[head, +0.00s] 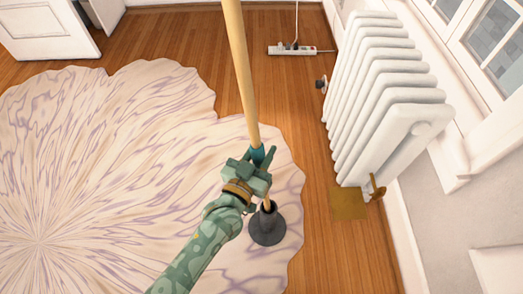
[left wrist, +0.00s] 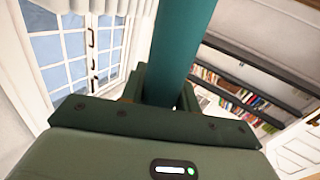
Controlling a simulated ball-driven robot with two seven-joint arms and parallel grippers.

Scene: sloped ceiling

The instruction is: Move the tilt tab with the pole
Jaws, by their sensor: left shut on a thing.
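The pole (head: 240,65) is a long pale wooden rod with a teal sleeve (left wrist: 180,50). It stands nearly upright, leaning slightly to the left, and its top runs out of the head view. Its lower end is in or just at a dark round stand (head: 267,226) on the rug; I cannot tell which. My left gripper (head: 257,168) is shut on the pole at the teal sleeve, and the left wrist view shows the sleeve between the fingers. The tilt tab is not seen in either view. My right gripper is not in view.
A white radiator (head: 385,90) stands along the right wall under a window (head: 495,35), with a brass valve (head: 375,188) at its foot. A white power strip (head: 292,50) lies on the wooden floor behind. A pale patterned rug (head: 110,150) covers the left floor. Bookshelves (left wrist: 225,85) show in the left wrist view.

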